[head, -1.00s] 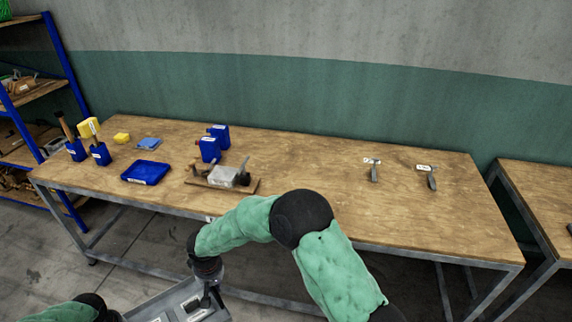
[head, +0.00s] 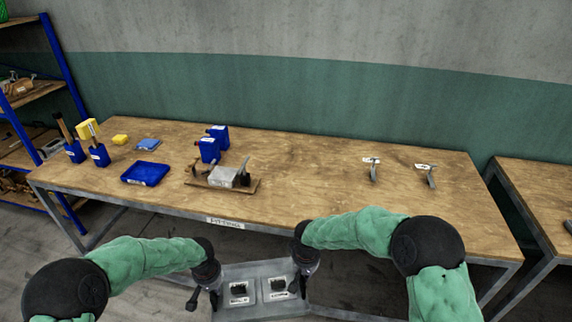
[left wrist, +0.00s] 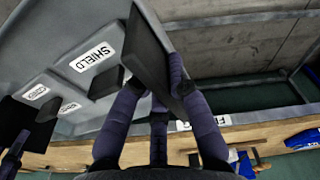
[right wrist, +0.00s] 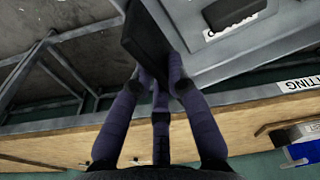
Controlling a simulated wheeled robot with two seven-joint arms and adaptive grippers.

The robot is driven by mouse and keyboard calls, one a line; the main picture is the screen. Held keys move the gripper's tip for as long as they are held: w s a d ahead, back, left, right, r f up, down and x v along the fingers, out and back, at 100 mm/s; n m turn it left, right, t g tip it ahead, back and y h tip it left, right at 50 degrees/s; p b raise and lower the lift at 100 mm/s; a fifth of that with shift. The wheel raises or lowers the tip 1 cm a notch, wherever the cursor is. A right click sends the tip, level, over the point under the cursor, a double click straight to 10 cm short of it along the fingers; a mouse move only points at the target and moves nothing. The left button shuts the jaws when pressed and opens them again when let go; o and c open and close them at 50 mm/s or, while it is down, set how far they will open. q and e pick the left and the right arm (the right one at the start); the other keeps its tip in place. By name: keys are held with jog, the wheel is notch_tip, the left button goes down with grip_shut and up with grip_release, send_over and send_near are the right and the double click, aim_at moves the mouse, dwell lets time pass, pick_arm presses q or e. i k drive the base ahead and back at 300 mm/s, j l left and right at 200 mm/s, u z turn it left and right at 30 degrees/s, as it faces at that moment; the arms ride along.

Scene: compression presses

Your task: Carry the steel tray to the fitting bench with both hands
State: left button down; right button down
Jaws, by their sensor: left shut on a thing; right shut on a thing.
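The grey steel tray (head: 255,268) is level in front of the fitting bench (head: 300,200), low in the head view, nearer me than the bench's front edge. It holds dark parts beside white labels; one label reads SHIELD in the left wrist view (left wrist: 92,57). My left gripper (head: 213,292) is shut on the tray's left side. My right gripper (head: 300,284) is shut on its right side. In the right wrist view the tray (right wrist: 215,60) lies beside the fingers, with the bench edge beyond. The lower part of the tray is cut off in the head view.
On the bench are a blue tray (head: 145,173), blue bottles (head: 209,149), a wooden board with a grey block (head: 223,176), and two labelled tools (head: 374,172) at right. The top between board and tools is clear. Another table (head: 545,195) stands right.

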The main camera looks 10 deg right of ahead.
aim_at(329, 198)
jog(key=z, duration=0.7)
jog(key=i, duration=1.5)
